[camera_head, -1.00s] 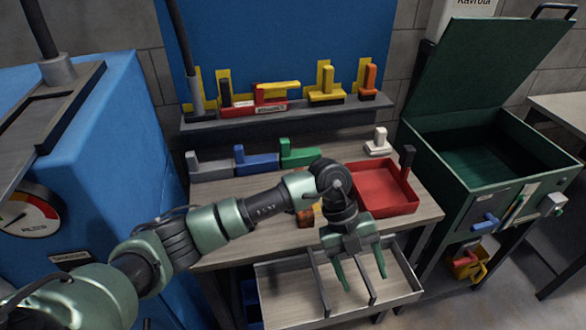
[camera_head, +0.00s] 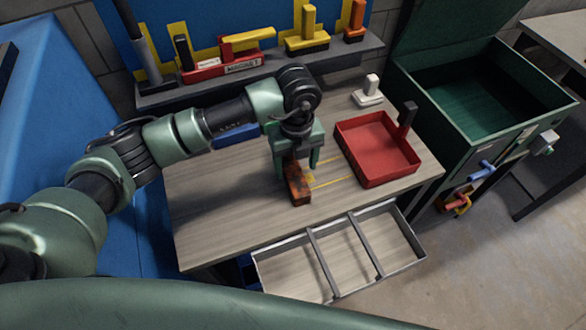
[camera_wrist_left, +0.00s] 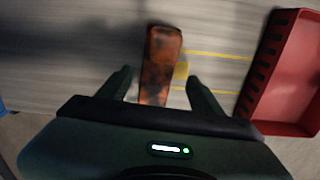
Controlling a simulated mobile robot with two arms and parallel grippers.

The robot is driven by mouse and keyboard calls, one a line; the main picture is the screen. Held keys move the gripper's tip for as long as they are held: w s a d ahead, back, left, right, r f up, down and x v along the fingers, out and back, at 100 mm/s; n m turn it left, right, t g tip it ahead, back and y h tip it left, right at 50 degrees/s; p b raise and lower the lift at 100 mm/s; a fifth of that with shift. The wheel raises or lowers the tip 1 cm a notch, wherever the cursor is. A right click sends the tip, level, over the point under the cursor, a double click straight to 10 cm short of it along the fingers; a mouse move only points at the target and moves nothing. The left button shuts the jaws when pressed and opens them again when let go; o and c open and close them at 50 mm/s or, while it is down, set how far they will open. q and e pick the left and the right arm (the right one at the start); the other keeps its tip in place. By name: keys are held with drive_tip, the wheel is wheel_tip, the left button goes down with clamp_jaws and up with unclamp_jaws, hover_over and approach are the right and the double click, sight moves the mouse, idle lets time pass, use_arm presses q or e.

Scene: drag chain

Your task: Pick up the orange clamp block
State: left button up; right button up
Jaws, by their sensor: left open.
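In the left wrist view my left gripper (camera_wrist_left: 160,86) shows gaps between the fingers and the block. Whether the fingertips reach the block's height is hard to tell. My right gripper is not in view.
A red tray (camera_head: 347,133) stands right of the block, with yellow lines on the worktop between them. An open drawer (camera_head: 285,285) with dividers juts out below the worktop's front edge. A white piece (camera_head: 369,92) stands behind the tray.

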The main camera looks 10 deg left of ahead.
sight(294, 171)
use_arm(q)
drive_tip(key=shift+a+f+p, duration=0.15)
drive_tip(key=shift+f+p, duration=0.1)
drive_tip(key=shift+f, duration=0.75)
drive_tip(key=shift+a+f+p, duration=0.15)
drive_tip(key=shift+f+p, duration=0.1)
drive_tip(key=shift+f, duration=0.7)
drive_tip(key=shift+w, duration=0.1)
clamp_jaws()
drive_tip(key=shift+r, duration=0.1)
